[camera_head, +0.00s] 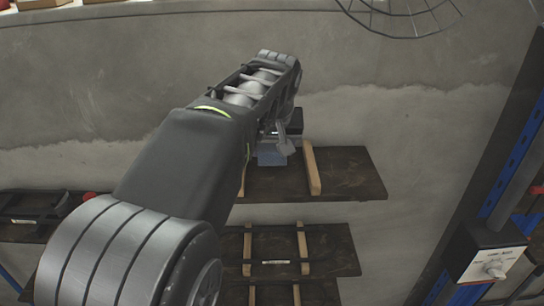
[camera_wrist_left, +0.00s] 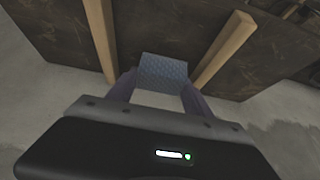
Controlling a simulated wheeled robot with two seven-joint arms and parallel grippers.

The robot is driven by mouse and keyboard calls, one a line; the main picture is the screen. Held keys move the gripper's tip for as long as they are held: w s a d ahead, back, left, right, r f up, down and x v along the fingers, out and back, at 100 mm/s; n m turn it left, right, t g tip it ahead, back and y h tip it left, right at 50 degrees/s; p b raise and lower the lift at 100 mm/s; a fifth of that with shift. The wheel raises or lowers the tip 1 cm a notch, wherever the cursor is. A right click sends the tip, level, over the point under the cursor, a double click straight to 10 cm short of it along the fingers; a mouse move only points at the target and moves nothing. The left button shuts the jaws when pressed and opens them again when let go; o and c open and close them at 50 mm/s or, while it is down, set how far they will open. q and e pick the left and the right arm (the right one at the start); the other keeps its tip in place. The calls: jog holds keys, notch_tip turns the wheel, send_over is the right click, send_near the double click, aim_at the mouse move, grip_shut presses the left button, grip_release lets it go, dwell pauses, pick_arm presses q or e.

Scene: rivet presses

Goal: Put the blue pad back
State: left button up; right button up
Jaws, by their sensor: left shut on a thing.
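The blue pad (camera_head: 272,152) is a small blue-grey block at the upper dark shelf (camera_head: 350,172), between its two wooden strips. In the left wrist view the blue pad (camera_wrist_left: 163,71) sits between the fingertips, with a strip on either side. My left gripper (camera_head: 280,143) is shut on the pad; its fingers also show in the left wrist view (camera_wrist_left: 158,92). The arm hides part of the shelf and pad in the head view. I cannot tell whether the pad touches the shelf. My right gripper is in neither view.
Wooden strips (camera_head: 311,168) stand up from the upper shelf. A lower shelf (camera_head: 335,250) with strips and a label lies beneath. A control box with a knob (camera_head: 487,252) and a blue post (camera_head: 516,160) are at right. A wire basket (camera_head: 405,12) hangs at the top.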

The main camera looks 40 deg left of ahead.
pick_arm(q)
jog(key=shift+f, duration=1.35)
jog(key=o, duration=1.2)
jog(key=b+v, duration=0.1)
jog(key=v, duration=1.1)
